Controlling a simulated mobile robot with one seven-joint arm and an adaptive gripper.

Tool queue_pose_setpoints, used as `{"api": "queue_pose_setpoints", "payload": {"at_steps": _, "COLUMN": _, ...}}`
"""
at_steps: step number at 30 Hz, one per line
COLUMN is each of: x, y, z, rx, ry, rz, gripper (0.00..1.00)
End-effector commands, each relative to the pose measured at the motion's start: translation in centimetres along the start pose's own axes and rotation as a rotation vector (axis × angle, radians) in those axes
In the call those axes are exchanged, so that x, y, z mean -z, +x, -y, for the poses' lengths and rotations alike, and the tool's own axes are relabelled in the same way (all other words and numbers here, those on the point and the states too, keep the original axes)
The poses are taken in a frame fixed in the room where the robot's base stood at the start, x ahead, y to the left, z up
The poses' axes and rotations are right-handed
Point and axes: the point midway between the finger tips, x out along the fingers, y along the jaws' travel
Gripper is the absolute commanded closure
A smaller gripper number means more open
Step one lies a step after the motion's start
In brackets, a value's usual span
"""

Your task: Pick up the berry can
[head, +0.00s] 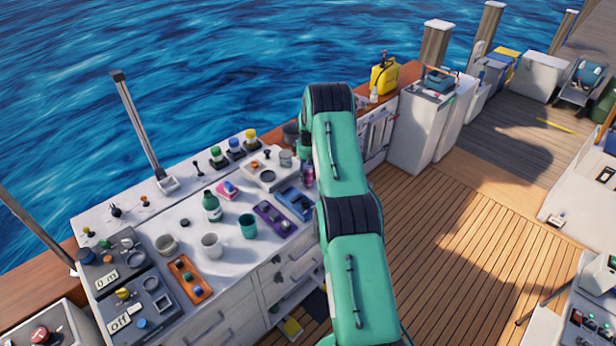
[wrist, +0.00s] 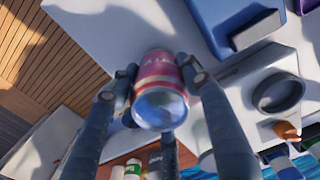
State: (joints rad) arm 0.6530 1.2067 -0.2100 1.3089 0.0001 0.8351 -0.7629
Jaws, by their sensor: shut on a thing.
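The berry can (wrist: 158,72) is red and pink with a shiny silvery end, and sits between the fingers of my gripper (wrist: 160,82) in the wrist view. The fingers press on it from both sides, so my gripper is shut on it. In the head view the can (head: 308,174) shows as a small reddish shape at the right end of the white counter, beside my green arm, which hides part of that area. I cannot tell whether the can still touches the counter.
The white counter (head: 185,212) holds a green bottle (head: 211,206), a white mug (head: 211,245), a teal cup (head: 247,226), a purple tray (head: 272,218) and a blue tray (head: 294,203) close to the can. Wooden deck (head: 450,230) lies open to the right.

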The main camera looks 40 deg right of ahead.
Motion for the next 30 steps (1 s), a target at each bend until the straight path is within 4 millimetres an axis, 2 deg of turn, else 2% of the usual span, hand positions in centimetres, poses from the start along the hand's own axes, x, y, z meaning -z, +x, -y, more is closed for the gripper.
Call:
{"api": "queue_pose_setpoints", "payload": {"at_steps": 18, "x": 0.1, "y": -7.7, "z": -0.1, "rx": -0.002, "ry": 0.000, "rz": -0.002, "gripper": 0.91}}
{"api": "queue_pose_setpoints", "payload": {"at_steps": 24, "x": 0.1, "y": -8.9, "z": -0.1, "rx": -0.001, "ry": 0.000, "rz": -0.001, "gripper": 0.91}}
{"api": "queue_pose_setpoints", "payload": {"at_steps": 30, "x": 0.0, "y": -9.1, "z": -0.1, "rx": -0.001, "ry": 0.000, "rz": 0.000, "gripper": 0.91}}
